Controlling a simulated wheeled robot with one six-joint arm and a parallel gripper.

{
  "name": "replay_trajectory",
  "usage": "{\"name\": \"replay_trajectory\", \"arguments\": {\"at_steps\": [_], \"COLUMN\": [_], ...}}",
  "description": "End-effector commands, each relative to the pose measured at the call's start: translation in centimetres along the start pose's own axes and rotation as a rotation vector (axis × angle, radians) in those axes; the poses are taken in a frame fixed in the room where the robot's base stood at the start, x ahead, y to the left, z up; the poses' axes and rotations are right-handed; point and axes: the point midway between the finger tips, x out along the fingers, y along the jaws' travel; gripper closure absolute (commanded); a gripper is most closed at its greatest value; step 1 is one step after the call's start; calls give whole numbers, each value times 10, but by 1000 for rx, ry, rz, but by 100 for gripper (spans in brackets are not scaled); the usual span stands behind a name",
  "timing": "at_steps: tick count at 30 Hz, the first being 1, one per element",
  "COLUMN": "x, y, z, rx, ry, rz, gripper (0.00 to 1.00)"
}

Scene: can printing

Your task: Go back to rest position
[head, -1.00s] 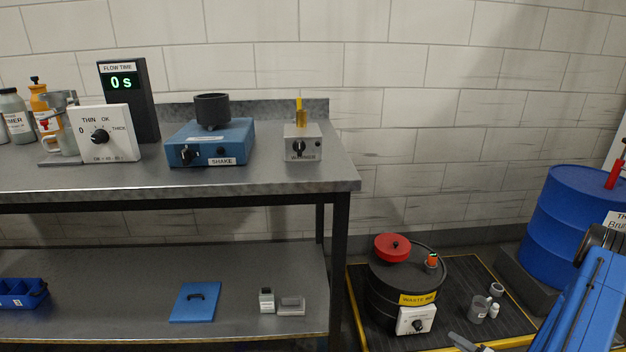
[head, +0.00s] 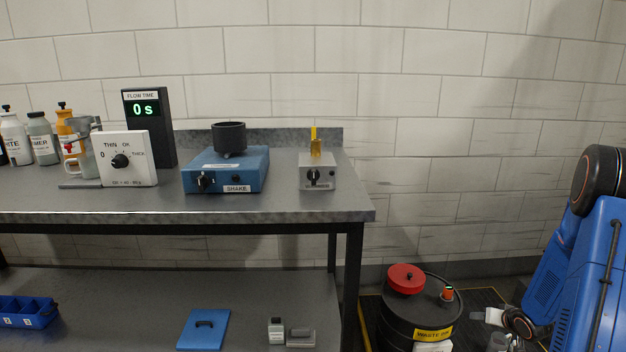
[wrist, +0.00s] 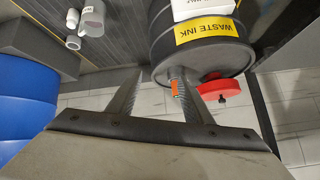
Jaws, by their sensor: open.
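My gripper (wrist: 152,98) is open, with its two fingers spread and nothing between them in the wrist view. In the head view my blue arm is at the right edge, and my gripper (head: 482,318) shows low at the right of the waste ink drum. The black waste ink drum (head: 398,325) has a red lid (head: 405,279) and a small orange part on top. In the wrist view the drum (wrist: 200,55) lies beyond the fingers, with its yellow label showing.
The grey bench (head: 270,207) holds a blue shaker (head: 226,170), a small grey box (head: 318,178), a flow timer and bottles.

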Motion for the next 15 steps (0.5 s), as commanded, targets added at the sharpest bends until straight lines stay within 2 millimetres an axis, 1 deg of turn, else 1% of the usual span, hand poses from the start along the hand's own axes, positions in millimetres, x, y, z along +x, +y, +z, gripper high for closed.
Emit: {"name": "replay_trajectory", "arguments": {"at_steps": [1, 6, 11, 15], "x": [-11, -45, -81, -114], "y": [-8, -27, -48, -67], "z": [-11, -35, -53, -64], "rx": [-21, -70, -108, -132], "ry": [1, -13, -28, -41], "rz": [19, 93, 153, 198], "gripper": [54, 54, 54, 54]}}
